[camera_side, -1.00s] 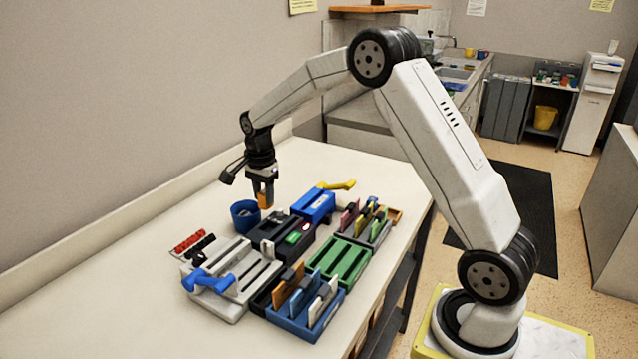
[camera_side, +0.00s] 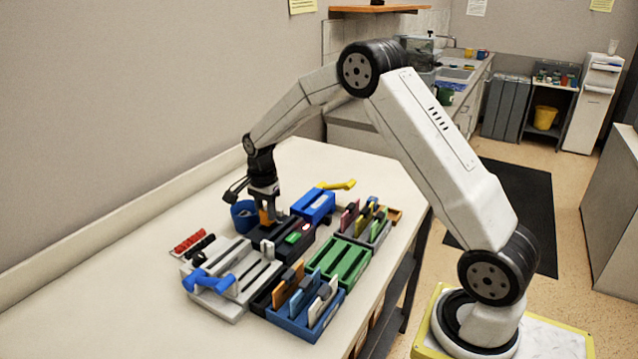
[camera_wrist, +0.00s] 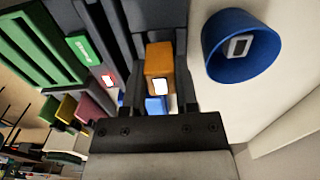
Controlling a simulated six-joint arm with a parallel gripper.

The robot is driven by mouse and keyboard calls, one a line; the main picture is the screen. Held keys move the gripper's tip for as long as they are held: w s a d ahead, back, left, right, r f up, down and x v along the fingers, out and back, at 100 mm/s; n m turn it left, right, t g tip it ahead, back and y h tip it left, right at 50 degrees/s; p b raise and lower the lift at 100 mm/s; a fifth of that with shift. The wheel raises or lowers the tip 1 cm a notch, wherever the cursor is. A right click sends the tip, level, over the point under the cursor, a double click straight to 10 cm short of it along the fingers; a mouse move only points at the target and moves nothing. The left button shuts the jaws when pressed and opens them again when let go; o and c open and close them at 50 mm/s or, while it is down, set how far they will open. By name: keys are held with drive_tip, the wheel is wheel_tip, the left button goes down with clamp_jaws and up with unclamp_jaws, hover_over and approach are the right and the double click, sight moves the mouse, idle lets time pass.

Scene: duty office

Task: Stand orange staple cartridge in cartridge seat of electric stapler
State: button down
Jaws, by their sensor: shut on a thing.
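My gripper (camera_side: 266,208) is shut on the orange staple cartridge (camera_side: 267,216), which hangs below the fingers. The cartridge also shows in the wrist view (camera_wrist: 159,60), with a white patch on it, between my fingers. The black electric stapler (camera_side: 277,240) stands on the table right below the cartridge and has a green mark on its side. In the wrist view the dark stapler body (camera_wrist: 90,25) lies beyond and to the left of the cartridge. The cartridge is over or at the stapler's back end. I cannot tell whether it touches the seat, because the fingers and the cartridge hide it.
A blue cup (camera_side: 240,213) stands close to the left of my gripper. A blue device with a yellow handle (camera_side: 316,206) stands to the right. A grey punch with a blue handle (camera_side: 232,285), a green tray (camera_side: 340,262) and a blue rack (camera_side: 300,322) stand in front.

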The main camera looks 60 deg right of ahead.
drive_tip(key=shift+f, duration=1.35)
drive_tip(key=shift+c, duration=1.5)
unclamp_jaws()
drive_tip(key=shift+r, duration=4.5)
